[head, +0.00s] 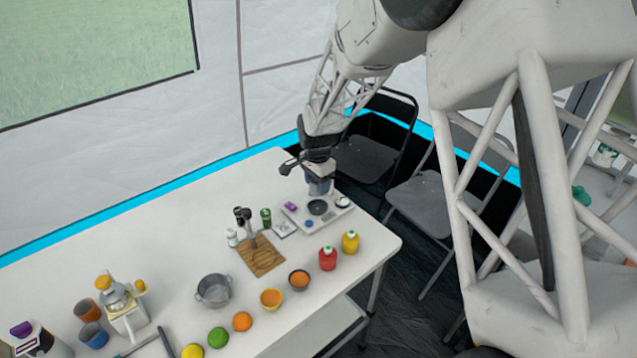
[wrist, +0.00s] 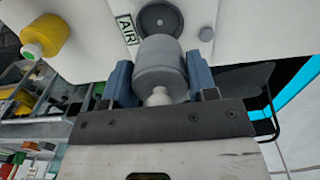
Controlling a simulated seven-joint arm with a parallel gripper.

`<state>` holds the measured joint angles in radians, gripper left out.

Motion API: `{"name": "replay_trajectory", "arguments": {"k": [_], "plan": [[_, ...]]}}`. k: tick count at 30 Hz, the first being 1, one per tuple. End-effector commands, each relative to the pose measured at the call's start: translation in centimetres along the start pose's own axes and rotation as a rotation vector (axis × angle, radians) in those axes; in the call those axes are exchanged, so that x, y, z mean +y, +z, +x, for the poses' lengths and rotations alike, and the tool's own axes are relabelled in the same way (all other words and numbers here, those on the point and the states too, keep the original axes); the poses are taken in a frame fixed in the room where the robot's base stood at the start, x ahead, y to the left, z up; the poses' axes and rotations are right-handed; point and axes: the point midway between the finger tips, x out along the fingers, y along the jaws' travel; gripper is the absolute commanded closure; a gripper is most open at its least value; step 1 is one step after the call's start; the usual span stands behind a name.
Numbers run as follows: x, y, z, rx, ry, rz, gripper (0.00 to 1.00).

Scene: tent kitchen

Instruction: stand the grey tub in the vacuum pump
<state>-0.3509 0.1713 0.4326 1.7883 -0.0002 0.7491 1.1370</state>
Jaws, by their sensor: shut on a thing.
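My gripper (wrist: 159,78) is shut on the grey tub (wrist: 161,62), with one blue finger on each side of it in the wrist view. The tub has a rounded body and a narrow pale neck towards my wrist. The vacuum pump (head: 330,219) is a pale flat unit near the table's far right corner, with a dark round seat (head: 317,207). The seat shows in the wrist view (wrist: 160,19), just beyond the tub, beside an AIR label. In the head view my gripper (head: 319,187) is above the pump; whether the tub touches it is unclear.
Folding chairs (head: 368,155) stand beyond the table edge.

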Motion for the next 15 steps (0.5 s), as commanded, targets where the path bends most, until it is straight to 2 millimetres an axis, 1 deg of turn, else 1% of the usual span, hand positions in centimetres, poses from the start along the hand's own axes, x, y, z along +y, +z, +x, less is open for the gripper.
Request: {"name": "replay_trajectory", "arguments": {"k": [8,15], "plan": [[0.0,0.0,0.9,-0.001,0.001,0.0,0.61],[0.0,0.0,2.5,0.0,0.001,0.0,0.61]]}}
